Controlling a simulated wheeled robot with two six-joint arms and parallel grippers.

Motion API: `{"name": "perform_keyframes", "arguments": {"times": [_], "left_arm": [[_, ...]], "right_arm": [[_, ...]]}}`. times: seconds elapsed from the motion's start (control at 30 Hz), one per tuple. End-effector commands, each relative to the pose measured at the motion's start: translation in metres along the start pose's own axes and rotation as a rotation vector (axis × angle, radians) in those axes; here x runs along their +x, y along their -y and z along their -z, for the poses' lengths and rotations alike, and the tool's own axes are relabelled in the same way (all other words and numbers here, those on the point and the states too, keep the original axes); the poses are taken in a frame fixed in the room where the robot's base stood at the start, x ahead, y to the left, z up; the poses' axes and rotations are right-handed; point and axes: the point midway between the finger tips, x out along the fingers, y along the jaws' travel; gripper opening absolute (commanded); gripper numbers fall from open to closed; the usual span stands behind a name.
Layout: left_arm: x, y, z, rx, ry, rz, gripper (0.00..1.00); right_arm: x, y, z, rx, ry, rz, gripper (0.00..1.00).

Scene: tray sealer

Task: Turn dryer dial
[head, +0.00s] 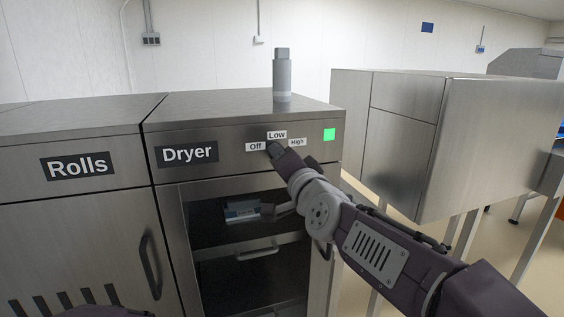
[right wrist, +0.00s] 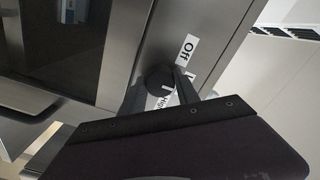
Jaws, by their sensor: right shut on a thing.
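The dryer (head: 186,153) is a steel cabinet with a dark "Dryer" plate and a glass front. My right gripper (head: 276,151) is at the panel just below these labels and mostly covers the dial there. In the right wrist view, the black round dial (right wrist: 157,78) sits between the two fingers, which are shut on it. The dial's pointing direction cannot be told. My left gripper is not in view.
A "Rolls" cabinet (head: 77,166) with a handle stands to the left. A grey cylindrical post (head: 282,75) rises from the dryer top. A steel box on legs (head: 405,135) stands close on the right, beside my right arm.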

Motion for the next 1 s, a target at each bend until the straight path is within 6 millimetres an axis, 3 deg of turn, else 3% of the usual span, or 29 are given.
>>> {"name": "perform_keyframes", "arguments": {"times": [0.5,0.53,0.6,0.87,1.0], "left_arm": [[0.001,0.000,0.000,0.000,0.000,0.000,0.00],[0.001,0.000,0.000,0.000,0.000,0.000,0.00],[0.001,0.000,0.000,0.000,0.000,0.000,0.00],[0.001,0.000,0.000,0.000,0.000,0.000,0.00],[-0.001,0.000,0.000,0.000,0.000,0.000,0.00]], "right_arm": [[0.000,-0.001,-0.001,0.015,0.002,-0.002,0.00],[0.000,-0.001,-0.001,0.015,0.002,-0.002,0.46],[0.000,-0.001,-0.001,0.014,0.002,-0.002,0.59],[0.000,0.000,0.000,0.014,0.001,-0.001,0.59],[-0.010,0.001,0.000,0.014,0.000,0.001,0.59]]}}
